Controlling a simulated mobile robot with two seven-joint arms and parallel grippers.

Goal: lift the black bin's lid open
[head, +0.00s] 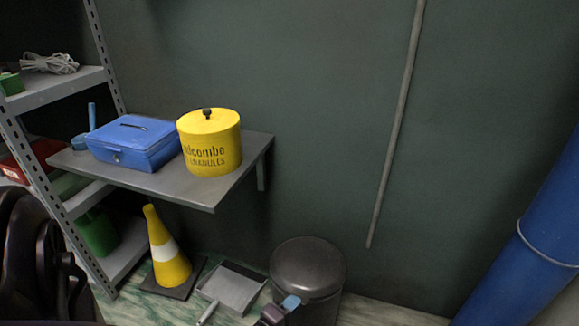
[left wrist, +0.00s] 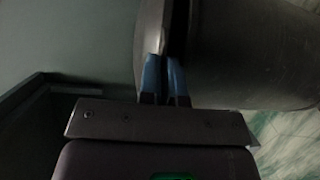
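The black bin (head: 327,309) stands on the floor at the bottom middle of the head view. Its dark, round, slightly domed lid (head: 308,262) lies down on it. My left gripper (head: 291,302) is at the front left edge of the lid in the head view. In the left wrist view its blue fingers (left wrist: 165,75) are nearly together at the rim of the lid (left wrist: 152,35), with the bin's body (left wrist: 250,50) to the right. The thin rim appears to be pinched between the fingertips. My right gripper is not in view.
A grey dustpan (head: 232,288) and a yellow cone (head: 168,255) stand left of the bin. Above them a wall shelf (head: 190,188) holds a blue box (head: 130,150) and a yellow tub (head: 210,140). A blue cylinder (head: 530,240) is at the right.

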